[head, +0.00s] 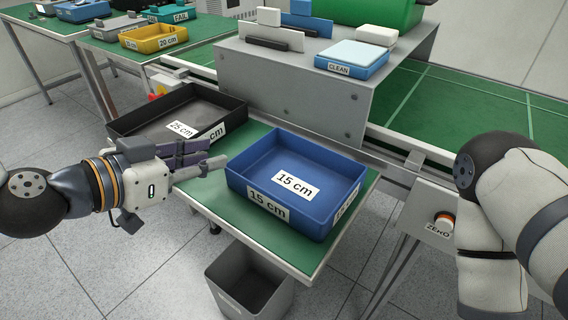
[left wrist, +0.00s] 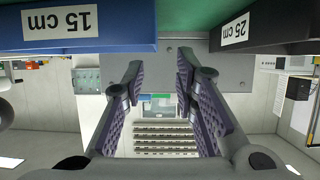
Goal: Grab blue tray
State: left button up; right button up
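The blue tray (head: 262,183), labelled 15 cm, stands empty on the green table top in the head view. Its labelled wall also shows at the upper left of the left wrist view (left wrist: 40,35). My left gripper (head: 218,167) is just left of the tray's left corner in the head view. Its fingers are apart with nothing between them, as the left wrist view shows (left wrist: 159,78). No contact with the tray is visible. My right arm comes in at the right of the head view, but its gripper is out of frame.
A black tray (head: 222,117) labelled 25 cm stands behind the left gripper, beside the blue tray. A grey bin (head: 225,291) is on the floor below the green table (head: 313,249). A grey raised stand (head: 290,98) rises behind. A ZERO button box (head: 432,222) is at right.

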aim_at(254, 162)
pick_arm(q)
jog(key=w+d+f, duration=0.1)
jog(key=w+d+f+b, duration=0.1)
jog(key=shift+w+d+f, duration=0.1)
jog(key=shift+d+f, duration=0.15)
jog(key=shift+d, duration=0.05)
jog(key=b+x, duration=0.1)
jog(key=x, duration=0.6)
jog(key=shift+r, duration=0.15)
jog(key=shift+w+d, duration=0.15)
jog(key=shift+w, duration=0.2)
jog(key=shift+r, duration=0.1)
grip_shut()
pick_arm(e)
jog(key=shift+g, duration=0.6)
jog(key=s+f, duration=0.1)
jog(key=s, duration=0.1)
jog(key=s+f, duration=0.1)
jog(key=f, duration=0.1)
jog(key=shift+s+d+f, duration=0.2)
jog(key=shift+s+f, duration=0.05)
jog(key=shift+s, duration=0.1)
